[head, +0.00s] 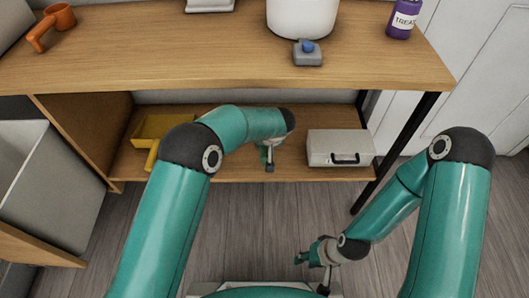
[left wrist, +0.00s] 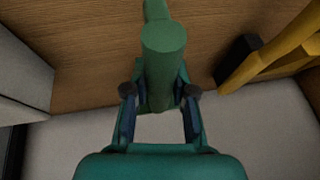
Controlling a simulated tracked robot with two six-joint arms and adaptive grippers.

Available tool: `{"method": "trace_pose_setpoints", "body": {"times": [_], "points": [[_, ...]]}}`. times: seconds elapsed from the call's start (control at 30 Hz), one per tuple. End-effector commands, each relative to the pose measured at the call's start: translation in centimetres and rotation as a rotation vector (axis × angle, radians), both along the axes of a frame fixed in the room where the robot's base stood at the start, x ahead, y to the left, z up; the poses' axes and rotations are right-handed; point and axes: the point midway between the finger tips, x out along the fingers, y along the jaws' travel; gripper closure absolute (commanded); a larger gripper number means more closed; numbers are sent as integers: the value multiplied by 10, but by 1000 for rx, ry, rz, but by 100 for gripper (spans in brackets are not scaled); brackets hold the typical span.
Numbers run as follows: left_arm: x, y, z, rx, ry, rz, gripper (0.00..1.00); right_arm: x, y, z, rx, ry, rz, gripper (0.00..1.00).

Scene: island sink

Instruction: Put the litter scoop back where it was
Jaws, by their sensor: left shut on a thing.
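My left gripper (left wrist: 160,94) is shut on a green, rounded rod between its two fingers. I take this rod (left wrist: 163,50) to be the litter scoop's handle; the rest of the scoop cannot be made out. In the head view the left arm reaches over the lower shelf (head: 220,172), and the wrist end (head: 267,155) hangs between a yellow tray-like thing and a pale case. The scoop is hidden or too small to tell there. My right gripper (head: 312,256) is low over the floor in front of the shelf; its fingers are too small to judge.
The yellow thing (head: 168,126) is on the shelf's left, the pale case (head: 340,148) on its right. The tabletop (head: 190,60) overhangs the shelf and holds an orange handled thing (head: 52,27), a white pot (head: 300,15), a grey-blue thing (head: 308,53) and a purple jar (head: 403,18).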

Motion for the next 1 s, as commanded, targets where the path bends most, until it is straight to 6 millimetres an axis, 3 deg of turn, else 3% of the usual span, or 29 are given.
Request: {"method": "trace_pose_setpoints", "body": {"times": [0.3, 0.7, 0.73, 0.8, 0.87, 1.0], "points": [[2, 1, -47, -1, -2, 3, 100, 0, 0, -22, 0, 0, 0, 63], [4, 0, -49, 0, -1, 1, 100, 0, 0, -25, 0, 0, 0, 63], [4, 0, -48, 0, 0, 1, 70, 0, 0, -23, 0, 0, 0, 63], [4, 0, -47, 0, 0, 1, 59, 0, 0, -23, 0, 0, 0, 63], [4, 0, -47, 0, 0, 0, 50, 0, 0, -23, 0, 0, 0, 63], [4, 0, -47, 0, 0, 0, 50, 0, 0, -23, 0, 0, 0, 63]]}}
